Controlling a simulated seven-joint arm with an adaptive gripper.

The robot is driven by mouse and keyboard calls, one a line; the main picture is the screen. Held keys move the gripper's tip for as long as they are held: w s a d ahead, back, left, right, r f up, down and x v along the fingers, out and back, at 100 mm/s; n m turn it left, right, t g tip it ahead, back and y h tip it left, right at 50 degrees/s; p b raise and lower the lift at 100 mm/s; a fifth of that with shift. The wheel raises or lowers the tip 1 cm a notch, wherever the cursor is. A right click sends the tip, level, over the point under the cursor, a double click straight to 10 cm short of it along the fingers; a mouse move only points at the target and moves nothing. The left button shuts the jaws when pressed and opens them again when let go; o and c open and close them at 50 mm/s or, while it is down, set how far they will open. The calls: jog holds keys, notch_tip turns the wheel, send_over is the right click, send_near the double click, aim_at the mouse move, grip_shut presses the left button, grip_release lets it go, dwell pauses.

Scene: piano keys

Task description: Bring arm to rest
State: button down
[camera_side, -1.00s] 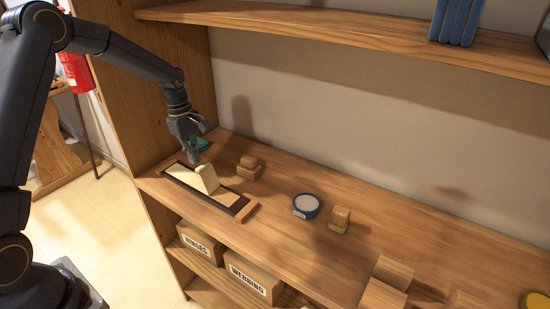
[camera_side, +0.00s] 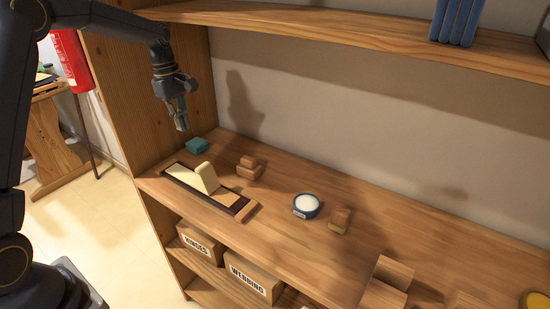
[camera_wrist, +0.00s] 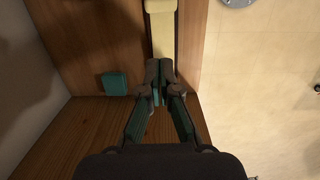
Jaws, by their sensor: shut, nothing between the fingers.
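My gripper (camera_side: 181,124) is shut and empty. It hangs in the air above the left end of the shelf, pointing down. In the wrist view its fingertips (camera_wrist: 159,92) are together. Below it on the shelf lies a dark-framed tray of piano keys (camera_side: 240,207), with a cream key piece (camera_side: 206,178) standing tilted up out of it. The cream piece also shows in the wrist view (camera_wrist: 162,35), beyond the fingertips. A small teal block (camera_side: 197,146) lies on the shelf behind the tray, apart from my gripper.
Boxes (camera_side: 253,278) sit on the shelf below. An upper shelf (camera_side: 340,32) and a left side panel (camera_side: 125,90) bound the space.

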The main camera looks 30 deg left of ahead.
jog(key=s+d+r+m+t+y, duration=0.1)
jog(key=s+d+r, duration=0.1)
jog(key=d+r, duration=0.3)
jog(key=s+d+r+m+t, duration=0.1)
jog(key=s+d+r, duration=0.1)
jog(key=r, duration=0.5)
jog(key=s+d+r+m+t, duration=0.1)
jog(key=s+d+r+m, duration=0.15)
jog(key=s, duration=0.25)
jog(key=s+d+r+m+t, duration=0.1)
jog(key=s+d+r+m, duration=0.15)
jog(key=s, duration=0.35)
jog(key=s+d+f+m+t, duration=0.1)
jog(key=s+d+f+m, duration=0.1)
jog(key=s+f+m, duration=0.6)
jog(key=s+m, duration=0.2)
jog(key=shift+f+m, duration=0.2)
jog(key=shift+m, duration=0.2)
